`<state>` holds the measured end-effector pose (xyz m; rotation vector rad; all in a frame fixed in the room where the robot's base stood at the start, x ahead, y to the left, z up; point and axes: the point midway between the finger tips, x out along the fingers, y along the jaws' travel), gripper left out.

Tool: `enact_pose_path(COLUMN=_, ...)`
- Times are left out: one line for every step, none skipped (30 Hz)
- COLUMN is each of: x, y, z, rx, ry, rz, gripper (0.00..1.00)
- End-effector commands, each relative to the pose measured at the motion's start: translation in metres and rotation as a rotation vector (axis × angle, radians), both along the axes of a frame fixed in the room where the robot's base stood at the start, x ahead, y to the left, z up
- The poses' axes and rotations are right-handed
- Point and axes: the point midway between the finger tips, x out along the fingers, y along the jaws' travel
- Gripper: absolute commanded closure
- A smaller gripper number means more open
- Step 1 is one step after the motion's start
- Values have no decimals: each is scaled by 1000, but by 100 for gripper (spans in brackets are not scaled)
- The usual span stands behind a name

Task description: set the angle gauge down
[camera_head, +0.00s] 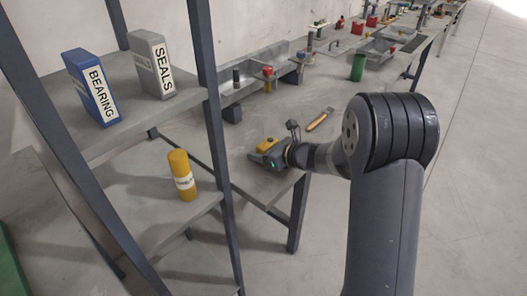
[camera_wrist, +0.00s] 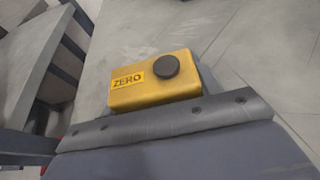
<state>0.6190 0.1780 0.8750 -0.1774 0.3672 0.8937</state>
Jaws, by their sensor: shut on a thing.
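The angle gauge (camera_wrist: 155,82) is a small yellow box with a dark round knob and a "ZERO" label, seen close up in the wrist view. In the head view the yellow gauge (camera_head: 266,145) shows at the end of my arm, over the near end of the grey bench. My gripper (camera_head: 268,160) is shut on the gauge. In the wrist view a grey padded bar with dark bolts (camera_wrist: 175,120) crosses in front of the gauge's lower edge. I cannot tell whether the gauge touches the bench top.
A wooden-handled tool (camera_head: 320,119) lies on the bench (camera_head: 215,138) beyond my gripper. At left, a shelf rack (camera_head: 215,120) holds a blue BEARING box (camera_head: 85,85), a grey SEALS box (camera_head: 148,62) and a yellow cylinder (camera_head: 181,172). A green bin (camera_head: 358,67) stands farther back.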

Motion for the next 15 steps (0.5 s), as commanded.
enact_pose_path(x=0, y=0, z=0, rx=1, ry=-2, rz=0, gripper=68)
enact_pose_path(x=0, y=0, z=0, rx=1, ry=-2, rz=0, gripper=68)
enact_pose_path(x=0, y=0, z=1, rx=1, ry=-2, rz=0, gripper=68)
enact_pose_path(x=0, y=0, z=1, rx=0, ry=-3, rz=1, gripper=68)
enact_pose_path(x=0, y=0, z=1, rx=0, ry=-3, rz=1, gripper=68)
enact_pose_path(x=0, y=0, z=1, rx=0, ry=-3, rz=1, gripper=68)
enact_pose_path(x=0, y=0, z=0, rx=0, ry=-3, rz=1, gripper=68)
enact_pose_path(x=0, y=0, z=-1, rx=0, ry=-3, rz=1, gripper=68)
enact_pose_path(x=0, y=0, z=-2, rx=1, ry=-2, rz=0, gripper=68)
enact_pose_path(x=0, y=0, z=-3, rx=0, ry=-3, rz=1, gripper=68)
enact_pose_path(x=0, y=0, z=-4, rx=0, ry=-3, rz=1, gripper=68)
enact_pose_path(x=0, y=0, z=-3, rx=0, ry=-1, rz=0, gripper=38)
enact_pose_path(x=0, y=0, z=-3, rx=0, ry=-1, rz=0, gripper=35)
enact_pose_path(x=0, y=0, z=-3, rx=0, ry=-1, rz=0, gripper=33)
enact_pose_path(x=0, y=0, z=-3, rx=0, ry=-1, rz=0, gripper=30)
